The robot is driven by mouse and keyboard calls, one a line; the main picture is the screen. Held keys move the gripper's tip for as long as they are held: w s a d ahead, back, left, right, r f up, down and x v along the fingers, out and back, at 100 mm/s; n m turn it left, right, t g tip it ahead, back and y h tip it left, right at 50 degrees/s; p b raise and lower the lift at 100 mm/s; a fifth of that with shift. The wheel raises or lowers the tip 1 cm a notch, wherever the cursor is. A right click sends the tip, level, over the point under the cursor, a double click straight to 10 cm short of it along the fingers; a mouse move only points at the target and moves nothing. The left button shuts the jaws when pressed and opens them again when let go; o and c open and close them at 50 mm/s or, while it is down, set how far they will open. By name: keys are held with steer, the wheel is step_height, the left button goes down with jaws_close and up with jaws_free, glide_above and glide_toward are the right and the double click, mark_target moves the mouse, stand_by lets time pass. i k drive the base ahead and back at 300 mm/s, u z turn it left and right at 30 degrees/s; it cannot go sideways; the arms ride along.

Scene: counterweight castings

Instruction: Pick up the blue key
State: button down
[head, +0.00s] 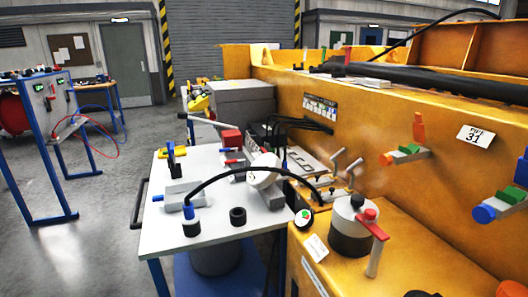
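No item is clear enough for me to name it surely as the blue key. Several blue pieces show in the head view. A small blue piece (189,211) stands at the front left of the white table (215,265), beside a grey block (182,194). A small blue and red item (234,162) lies near the table's middle. A blue round end (484,214) with a green part sticks out from the orange casting (400,110) at the far right. I cannot make out my gripper.
A black cable arches over the table. Black rings (237,216) sit at its front edge. A grey and black pot-like fixture (351,225) with a red-handled lever (374,240) stands on the orange ledge. A blue frame (45,170) stands at left. Floor between is clear.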

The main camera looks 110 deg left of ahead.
mark_target(173, 151)
steer(key=u, duration=4.1)
steer(key=k, duration=0.9)
steer(key=i, duration=0.8)
steer(key=z, duration=0.05)
